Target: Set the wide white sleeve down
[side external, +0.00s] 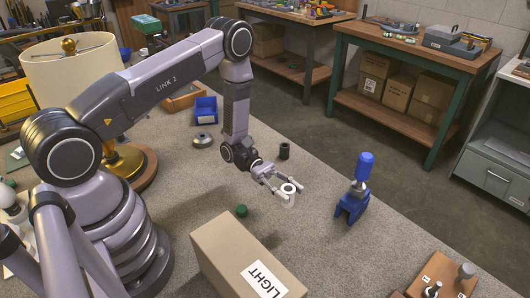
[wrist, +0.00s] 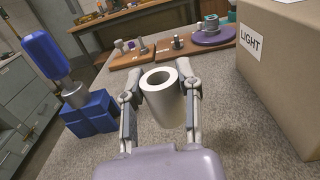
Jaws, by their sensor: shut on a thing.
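The wide white sleeve (side external: 288,194) is a short hollow cylinder, held between the fingers of my gripper (side external: 283,190). In the wrist view the sleeve (wrist: 166,98) stands nearly upright with its open top toward the camera. The two fingers of my gripper (wrist: 160,103) press on its left and right sides. The sleeve is over the grey speckled table (side external: 330,255). I cannot tell whether its bottom touches the surface.
A blue vise-like stand with a blue bulb-shaped top (side external: 361,177) is right of the sleeve. A cardboard box marked LIGHT (side external: 235,255) is in front. A dark cylinder (side external: 284,150) and a green ball (side external: 242,211) are nearby. Wooden boards with pegs (side external: 440,278) lie at lower right.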

